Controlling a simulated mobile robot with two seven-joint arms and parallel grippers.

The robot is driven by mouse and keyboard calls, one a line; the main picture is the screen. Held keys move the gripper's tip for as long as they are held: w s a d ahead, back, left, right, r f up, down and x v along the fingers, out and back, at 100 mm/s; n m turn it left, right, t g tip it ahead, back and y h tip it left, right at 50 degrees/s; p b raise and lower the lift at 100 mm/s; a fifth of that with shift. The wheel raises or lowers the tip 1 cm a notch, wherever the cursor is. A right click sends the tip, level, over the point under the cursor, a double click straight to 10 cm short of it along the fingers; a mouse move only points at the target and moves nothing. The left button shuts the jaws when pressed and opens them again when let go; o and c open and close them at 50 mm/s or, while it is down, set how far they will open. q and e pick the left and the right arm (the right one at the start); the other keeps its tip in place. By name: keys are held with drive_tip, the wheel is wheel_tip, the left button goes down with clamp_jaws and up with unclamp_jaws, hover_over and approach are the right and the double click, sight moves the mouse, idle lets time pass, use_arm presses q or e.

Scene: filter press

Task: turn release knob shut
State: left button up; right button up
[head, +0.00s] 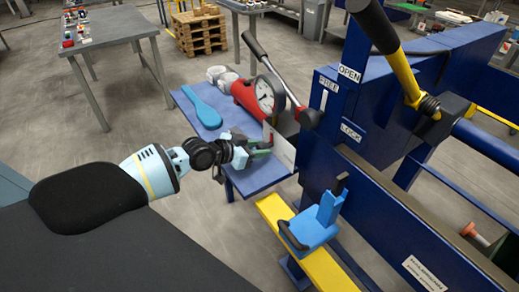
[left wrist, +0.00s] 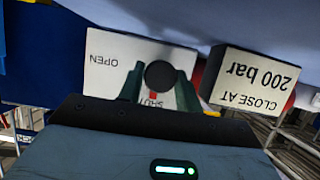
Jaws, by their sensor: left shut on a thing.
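The release knob (left wrist: 160,74) is a dark round knob on a white plate (left wrist: 103,68) marked OPEN and SHUT, upside down in the left wrist view. A small red mark shows below the knob, beside the word SHUT. My left gripper (left wrist: 159,88) has its green fingers on both sides of the knob and is shut on it. In the head view my left gripper (head: 262,148) is at the white plate (head: 282,150), by the pump on the blue table; the knob is hidden there. My right gripper is not in view.
A red pump (head: 243,95) with a round gauge (head: 266,94) and long lever stands behind the gripper. A "CLOSE AT 200 bar" sign (left wrist: 255,83) sits beside the knob plate. A blue paddle (head: 202,107) lies left. The blue press frame (head: 335,150) stands close right.

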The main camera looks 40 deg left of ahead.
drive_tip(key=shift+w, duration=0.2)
use_arm(q)
drive_tip(key=o, duration=0.9)
drive_tip(key=shift+o, duration=0.2)
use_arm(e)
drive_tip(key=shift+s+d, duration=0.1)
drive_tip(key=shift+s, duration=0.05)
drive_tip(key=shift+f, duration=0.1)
use_arm(q)
drive_tip(key=p+v, duration=0.2)
drive_tip(key=v, duration=0.5)
drive_tip(key=shift+w+r+p, duration=0.15)
drive_tip(key=shift+p, duration=0.2)
drive_tip(key=shift+s+a, duration=0.15)
drive_tip(key=shift+s, duration=0.35)
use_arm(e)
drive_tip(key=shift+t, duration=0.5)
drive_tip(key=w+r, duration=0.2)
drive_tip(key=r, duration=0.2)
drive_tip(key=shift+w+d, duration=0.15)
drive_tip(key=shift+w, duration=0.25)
